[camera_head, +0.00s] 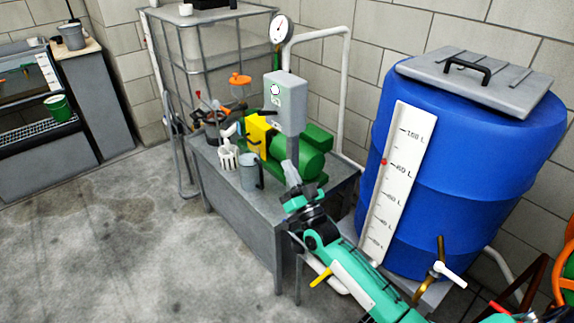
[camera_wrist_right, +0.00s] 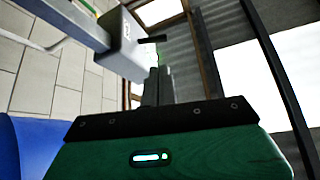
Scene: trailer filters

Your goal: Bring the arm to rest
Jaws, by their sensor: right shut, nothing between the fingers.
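My right arm (camera_head: 355,275), teal and black, reaches up from the bottom right in the head view. My right gripper (camera_head: 291,173) is at its end, shut and empty, in front of the grey table's right part. It is just below the grey control box (camera_head: 285,103) in the picture, and I cannot tell the exact gap in depth. In the right wrist view the two closed fingers (camera_wrist_right: 157,84) point upward with nothing between them. The control box (camera_wrist_right: 120,45) shows there beyond the fingers, up and to the left. My left gripper is not in view.
A large blue barrel (camera_head: 470,150) with a level scale stands to the right. The concrete floor (camera_head: 110,230) at left is clear.

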